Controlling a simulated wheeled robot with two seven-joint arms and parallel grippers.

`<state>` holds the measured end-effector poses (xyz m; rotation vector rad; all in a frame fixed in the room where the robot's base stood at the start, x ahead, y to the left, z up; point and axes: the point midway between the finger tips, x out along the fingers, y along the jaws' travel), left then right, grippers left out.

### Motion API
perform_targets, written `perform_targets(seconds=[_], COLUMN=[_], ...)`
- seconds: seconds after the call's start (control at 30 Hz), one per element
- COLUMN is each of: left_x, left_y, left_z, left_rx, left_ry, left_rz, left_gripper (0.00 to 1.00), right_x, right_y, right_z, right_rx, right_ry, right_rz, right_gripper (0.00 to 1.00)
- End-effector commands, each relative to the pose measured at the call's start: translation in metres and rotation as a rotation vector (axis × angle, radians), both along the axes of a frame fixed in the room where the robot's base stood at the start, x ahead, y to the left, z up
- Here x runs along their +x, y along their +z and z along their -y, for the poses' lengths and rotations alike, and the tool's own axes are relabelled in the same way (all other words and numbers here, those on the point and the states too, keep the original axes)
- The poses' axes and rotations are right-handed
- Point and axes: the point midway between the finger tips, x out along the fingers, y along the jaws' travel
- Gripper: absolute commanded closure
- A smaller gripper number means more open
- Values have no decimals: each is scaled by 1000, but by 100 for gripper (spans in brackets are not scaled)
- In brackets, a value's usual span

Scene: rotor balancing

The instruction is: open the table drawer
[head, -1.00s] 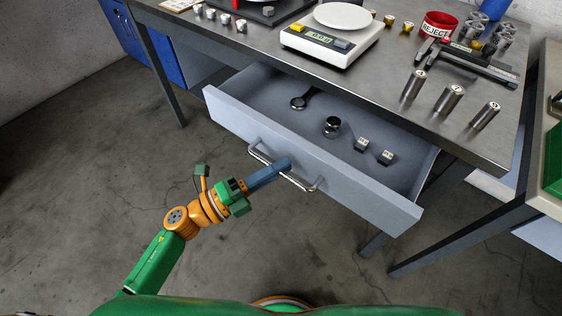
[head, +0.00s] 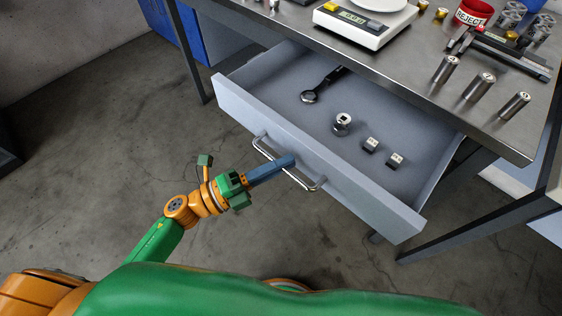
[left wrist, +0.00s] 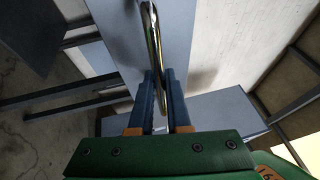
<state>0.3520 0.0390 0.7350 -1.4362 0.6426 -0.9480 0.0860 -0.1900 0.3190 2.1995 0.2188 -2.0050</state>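The grey table drawer (head: 375,205) stands well out from under the metal table (head: 420,95), its inside showing. Its front carries a curved metal bar handle (head: 266,151). My left gripper (head: 290,161) is at the middle of this handle, its blue fingers reaching across the bar. In the left wrist view the handle (left wrist: 152,30) runs between the two fingers (left wrist: 160,76), which are closed in close on both sides of it. The part of the bar behind the fingers is hidden in the head view. My right gripper is not in view.
The drawer holds a dark wrench (head: 311,96), a round metal piece (head: 341,124) and two small blocks (head: 370,144). A scale (head: 360,28), metal cylinders (head: 445,69) and a red reject cup (head: 472,13) stand on the table. The floor before the drawer is clear.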

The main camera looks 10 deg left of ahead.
Motion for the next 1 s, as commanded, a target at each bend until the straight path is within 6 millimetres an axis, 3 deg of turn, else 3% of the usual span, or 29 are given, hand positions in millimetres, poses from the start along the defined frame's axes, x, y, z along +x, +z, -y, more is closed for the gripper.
perform_targets(seconds=[0.03, 0.1, 0.4, 0.73, 1.0], left_x=[0, 0, -1, -32, -36], left_y=[0, 0, -1, -14, -12], left_z=[0, 0, -2, -53, -60], left_rx=[0, 0, 1, 1, 1], left_ry=[0, 0, 1, 1, 0], left_rz=[0, 0, -1, -3, 1], left_gripper=[72, 55, 55, 55, 55], right_x=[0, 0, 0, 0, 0], right_y=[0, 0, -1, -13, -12], right_z=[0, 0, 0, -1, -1], right_rx=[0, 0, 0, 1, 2], right_ry=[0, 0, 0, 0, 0], right_rz=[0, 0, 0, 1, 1], right_gripper=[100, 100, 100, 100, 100])
